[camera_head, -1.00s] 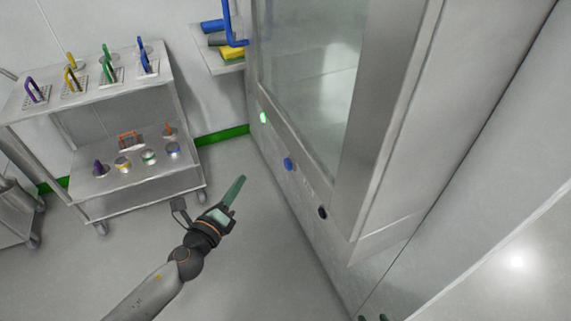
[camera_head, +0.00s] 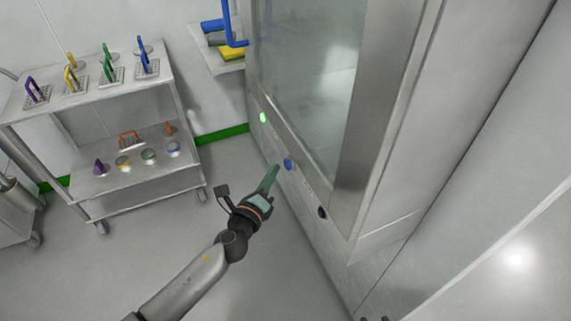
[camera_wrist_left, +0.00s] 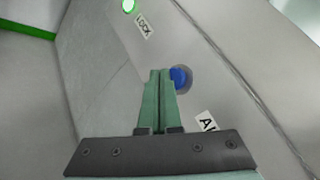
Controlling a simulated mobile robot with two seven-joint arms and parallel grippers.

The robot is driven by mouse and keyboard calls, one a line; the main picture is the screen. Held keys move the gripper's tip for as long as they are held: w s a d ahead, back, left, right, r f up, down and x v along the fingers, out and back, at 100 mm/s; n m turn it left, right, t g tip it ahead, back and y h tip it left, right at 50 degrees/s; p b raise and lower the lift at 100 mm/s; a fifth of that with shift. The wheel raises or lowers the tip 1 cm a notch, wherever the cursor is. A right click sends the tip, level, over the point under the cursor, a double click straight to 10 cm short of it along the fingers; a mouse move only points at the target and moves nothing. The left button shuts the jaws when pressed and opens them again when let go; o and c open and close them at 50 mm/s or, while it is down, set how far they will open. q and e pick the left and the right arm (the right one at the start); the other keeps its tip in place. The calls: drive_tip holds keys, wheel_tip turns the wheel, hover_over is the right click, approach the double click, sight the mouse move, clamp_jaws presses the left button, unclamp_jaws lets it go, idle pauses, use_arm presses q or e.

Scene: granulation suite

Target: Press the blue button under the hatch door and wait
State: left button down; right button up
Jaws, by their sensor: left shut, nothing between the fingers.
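The blue button (camera_head: 288,164) sits on the metal panel under the hatch door (camera_head: 312,80). It also shows in the left wrist view (camera_wrist_left: 181,77), partly hidden behind the fingertips. My left gripper (camera_head: 274,170) is shut and empty, its green fingers pointing at the panel just left of the button. In the left wrist view the shut fingertips (camera_wrist_left: 159,73) overlap the button's left edge; I cannot tell whether they touch it. My right gripper is not clearly in view; only small dark tips show at the bottom edge.
A lit green light (camera_head: 263,117) marked LOCK and a dark button (camera_head: 323,212) flank the blue button on the panel. A steel cart (camera_head: 150,183) with coloured-handled tools stands at the left. A wall shelf (camera_head: 229,65) holds blue and yellow items. The floor between is clear.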

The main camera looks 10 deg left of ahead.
drive_tip(key=shift+w+a+r, duration=0.1)
drive_tip(key=shift+w+r, duration=0.1)
drive_tip(key=shift+r, duration=0.1)
drive_tip(key=shift+f, duration=0.15)
idle(0.9)
use_arm(q)
drive_tip(key=shift+d, duration=0.1)
idle(0.5)
drive_tip(key=shift+w+d, duration=0.25)
drive_tip(key=shift+d, duration=0.05)
drive_tip(key=shift+w+d, duration=0.25)
drive_tip(key=shift+d, duration=0.15)
use_arm(e)
drive_tip(key=shift+f, duration=0.1)
idle(0.7)
drive_tip(key=shift+s, duration=0.1)
use_arm(q)
drive_tip(key=shift+s+a, duration=0.5)
drive_tip(key=shift+a, duration=0.25)
drive_tip(key=shift+s+a, duration=0.75)
drive_tip(key=shift+a, duration=0.3)
drive_tip(key=shift+s+a, duration=0.7)
drive_tip(key=shift+a, duration=0.35)
